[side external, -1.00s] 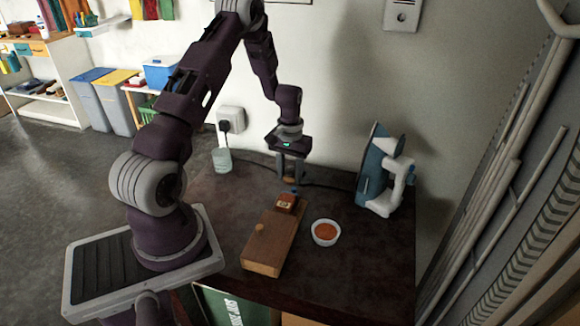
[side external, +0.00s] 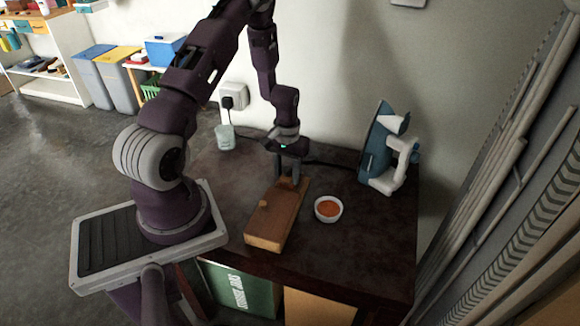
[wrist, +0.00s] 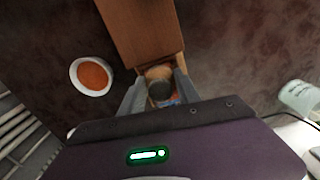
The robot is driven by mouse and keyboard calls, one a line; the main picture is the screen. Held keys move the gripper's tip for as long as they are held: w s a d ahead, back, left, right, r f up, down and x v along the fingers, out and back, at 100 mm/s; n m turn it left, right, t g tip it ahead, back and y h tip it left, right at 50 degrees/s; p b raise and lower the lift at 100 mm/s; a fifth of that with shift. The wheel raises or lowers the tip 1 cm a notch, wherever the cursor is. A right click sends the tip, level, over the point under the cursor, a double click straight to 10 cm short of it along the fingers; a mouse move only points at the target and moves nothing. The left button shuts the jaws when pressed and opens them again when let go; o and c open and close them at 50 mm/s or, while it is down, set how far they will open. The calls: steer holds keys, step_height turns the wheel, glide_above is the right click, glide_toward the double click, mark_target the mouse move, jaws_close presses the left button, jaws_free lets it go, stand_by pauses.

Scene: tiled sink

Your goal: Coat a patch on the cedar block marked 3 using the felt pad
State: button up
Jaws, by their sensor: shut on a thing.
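A long wooden block or box (side external: 272,222), with a small round knob (side external: 264,204), lies on the dark table; it also shows in the wrist view (wrist: 138,28). No number 3 is readable on it. My gripper (side external: 288,181) is low over its far end, pointing down. In the wrist view its fingers (wrist: 159,92) close around a small round piece, tan and dark grey (wrist: 159,82), which looks like the felt pad. Whether it touches the wood is hidden. A white bowl of orange-red material (side external: 328,209) stands right of the wood, and shows in the wrist view (wrist: 91,76).
A blue and white iron (side external: 386,150) stands upright at the table's right. A clear cup (side external: 225,137) stands at the back left, near a wall socket (side external: 233,97) with a plugged cable. The table between bowl and front edge is clear.

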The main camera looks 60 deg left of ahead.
steer(key=shift+s+d, duration=0.6)
steer(key=shift+w+a, duration=2.65)
step_height(320, 180, up, 8)
